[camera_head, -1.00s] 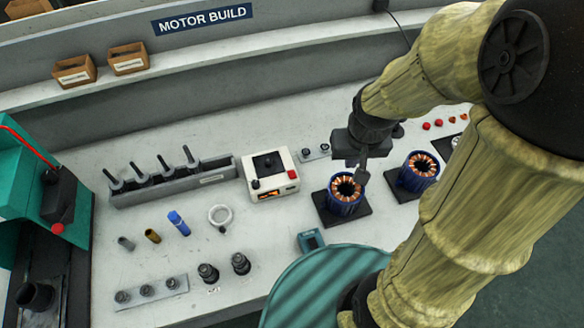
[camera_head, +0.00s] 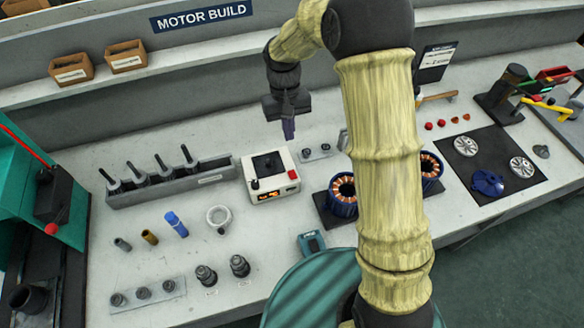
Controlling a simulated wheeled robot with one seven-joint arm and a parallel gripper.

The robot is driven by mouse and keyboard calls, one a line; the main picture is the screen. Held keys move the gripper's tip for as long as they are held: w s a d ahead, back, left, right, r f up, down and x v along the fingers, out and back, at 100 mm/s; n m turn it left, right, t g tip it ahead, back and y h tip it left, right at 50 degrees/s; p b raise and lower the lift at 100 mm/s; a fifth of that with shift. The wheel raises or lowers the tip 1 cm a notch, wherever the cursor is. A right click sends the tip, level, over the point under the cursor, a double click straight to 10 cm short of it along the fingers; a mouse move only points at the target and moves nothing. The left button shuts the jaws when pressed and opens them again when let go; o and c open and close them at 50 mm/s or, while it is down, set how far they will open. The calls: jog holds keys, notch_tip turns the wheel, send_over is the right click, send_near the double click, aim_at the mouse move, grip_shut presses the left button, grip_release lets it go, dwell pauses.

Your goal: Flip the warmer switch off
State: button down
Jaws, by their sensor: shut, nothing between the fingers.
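The warmer looks to be the small white box (camera_head: 270,177) in the middle of the bench. It has a dark square top plate, a black knob (camera_head: 255,184) at its front left, a red button or switch (camera_head: 293,174) at its front right and an orange-lit slot in its front. Which way the switch is set is too small to tell. My gripper (camera_head: 288,133) points down, shut and empty, above the bench behind and slightly right of the box, apart from it.
A grey rack (camera_head: 170,184) with several upright tools stands left of the box. Copper-wound blue stators (camera_head: 342,196) stand to its right, partly hidden by my arm. A small teal device (camera_head: 311,243) lies in front. A white ring (camera_head: 218,217) lies to the left on open bench.

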aim_at(292, 176)
jog(key=shift+f, duration=0.15)
jog(key=f+p, duration=0.1)
jog(key=f, duration=0.3)
jog(key=s+f+p, duration=0.1)
jog(key=f, duration=0.4)
jog(key=s+f+p, duration=0.1)
jog(key=f, duration=0.3)
jog(key=shift+s+d+f, duration=0.25)
jog(key=shift+d, duration=0.1)
jog(key=shift+a+f, duration=0.1)
jog(key=shift+f, duration=0.05)
